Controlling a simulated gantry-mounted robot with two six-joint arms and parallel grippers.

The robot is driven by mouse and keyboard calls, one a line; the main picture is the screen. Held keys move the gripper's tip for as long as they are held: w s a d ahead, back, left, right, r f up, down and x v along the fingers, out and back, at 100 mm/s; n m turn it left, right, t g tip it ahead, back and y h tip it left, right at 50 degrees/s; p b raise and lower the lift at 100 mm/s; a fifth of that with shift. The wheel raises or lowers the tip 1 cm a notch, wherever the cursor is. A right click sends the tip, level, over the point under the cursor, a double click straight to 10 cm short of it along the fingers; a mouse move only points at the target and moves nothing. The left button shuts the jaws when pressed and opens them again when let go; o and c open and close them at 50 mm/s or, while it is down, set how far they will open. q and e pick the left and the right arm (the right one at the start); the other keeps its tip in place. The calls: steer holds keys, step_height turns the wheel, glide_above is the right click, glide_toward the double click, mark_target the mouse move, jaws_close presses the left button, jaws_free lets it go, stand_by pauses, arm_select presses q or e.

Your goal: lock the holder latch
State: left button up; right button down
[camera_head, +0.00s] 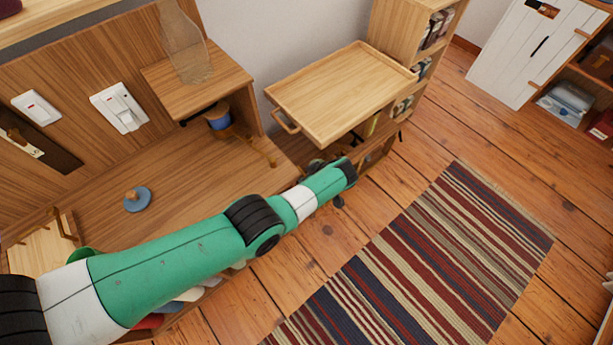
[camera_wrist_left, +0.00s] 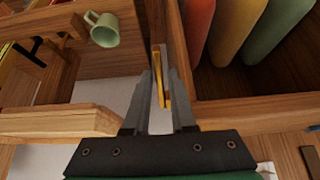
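My left gripper (camera_wrist_left: 160,86) is open in the left wrist view, with its two grey fingers apart. A narrow yellow bar (camera_wrist_left: 158,80) shows between the fingers, beside an upright wooden edge; I cannot tell whether they touch it. I cannot tell whether this bar is the holder latch. In the head view my left arm reaches across from the left, and its fingers cannot be made out. A dark wall plate with a pale and brass fitting (camera_head: 22,145) is at the far left; its function is unclear. My right gripper is in neither view.
A wooden tray (camera_head: 335,95) sits atop a unit beyond the arm's end. A blue disc with a knob (camera_head: 137,199) lies on the desk. A green mug (camera_wrist_left: 102,30) and several coloured upright items (camera_wrist_left: 235,30) flank the gripper. The striped rug (camera_head: 430,265) is clear.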

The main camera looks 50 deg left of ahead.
arm_select(q)
steer(key=p+v, duration=0.7)
steer(key=v, duration=0.4)
steer(key=shift+w, duration=0.1)
